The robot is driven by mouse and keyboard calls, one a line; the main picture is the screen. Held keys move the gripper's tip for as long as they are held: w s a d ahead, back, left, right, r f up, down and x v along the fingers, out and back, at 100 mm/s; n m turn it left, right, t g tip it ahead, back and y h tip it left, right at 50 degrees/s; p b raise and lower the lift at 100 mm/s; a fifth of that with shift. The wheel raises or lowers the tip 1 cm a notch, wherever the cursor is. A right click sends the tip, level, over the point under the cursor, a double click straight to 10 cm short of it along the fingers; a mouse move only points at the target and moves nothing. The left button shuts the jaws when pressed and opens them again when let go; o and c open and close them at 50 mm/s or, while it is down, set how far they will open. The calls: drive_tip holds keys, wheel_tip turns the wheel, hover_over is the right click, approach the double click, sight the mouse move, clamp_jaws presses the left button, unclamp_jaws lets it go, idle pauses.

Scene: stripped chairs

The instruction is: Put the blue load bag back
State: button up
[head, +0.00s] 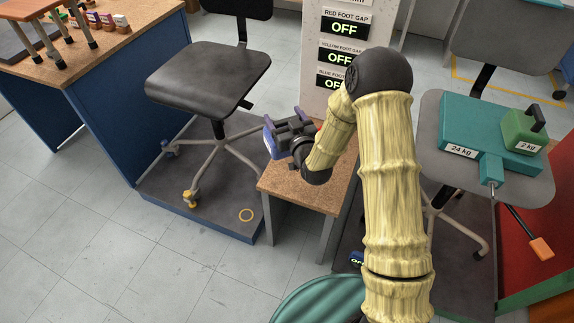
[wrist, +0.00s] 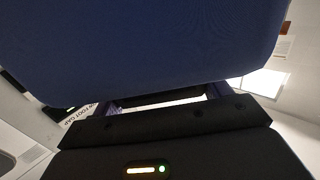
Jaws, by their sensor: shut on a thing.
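The blue load bag (head: 269,143) is in my gripper (head: 286,133), which is shut on it. Only a narrow part of the bag shows in the head view, at the gripper's left side. In the wrist view the bag (wrist: 165,45) is a broad dark blue face filling the top. Bag and gripper appear above the left edge of a small cork-topped table (head: 285,180), apart from its top. My arm hides part of that table. Something red shows behind the gripper, mostly hidden.
A black chair (head: 205,80) stands on a grey platform (head: 225,195) at left. A post (head: 338,105) has red, yellow and blue foot-gap displays; red and yellow read OFF. At right, a grey chair (head: 430,125) bears a teal 24 kg block (head: 485,125) and green 2 kg weight (head: 522,130).

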drive_tip(key=shift+r, duration=0.25)
drive_tip(key=shift+f+b, duration=0.9)
drive_tip(key=shift+f, duration=2.2)
drive_tip(key=shift+f+b, duration=0.55)
drive_tip(key=shift+f, duration=1.35)
drive_tip(key=shift+f, duration=0.1)
drive_tip(key=o, duration=2)
drive_tip(key=shift+f, duration=0.2)
drive_tip(key=shift+o, duration=0.2)
drive_tip(key=shift+r, duration=0.15)
drive_tip(key=p+v, duration=0.1)
drive_tip(key=v, duration=1.1)
